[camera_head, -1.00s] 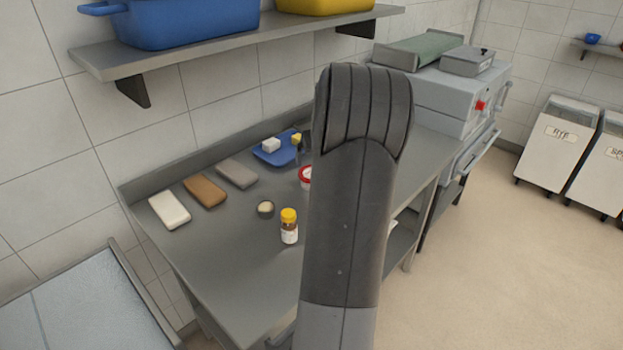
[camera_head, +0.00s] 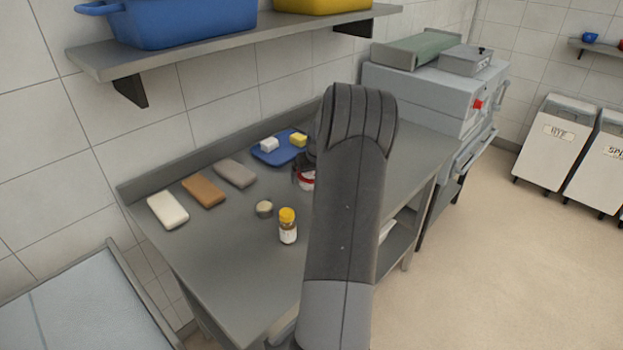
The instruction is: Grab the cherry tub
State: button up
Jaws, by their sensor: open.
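A small white tub with a red rim (camera_head: 307,181), which looks like the cherry tub, stands on the steel worktop. My arm hides its right part, and I cannot read any label. My gripper (camera_head: 302,170) points down at the tub, mostly hidden behind my own arm. A dark finger shows at the tub's left side. The jaws are open; whether they touch the tub or how far around it they reach cannot be told.
A blue tray (camera_head: 268,158) with a white block and a yellow block (camera_head: 298,140) lies behind. A yellow-capped jar (camera_head: 288,227) and a small round cup (camera_head: 264,209) stand in front. Several bars lie left. A shelf (camera_head: 240,38) with a blue bin (camera_head: 185,22) hangs above.

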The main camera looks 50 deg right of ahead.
jog(key=shift+c, duration=0.2)
jog(key=c, duration=0.8)
jog(key=shift+r, duration=0.15)
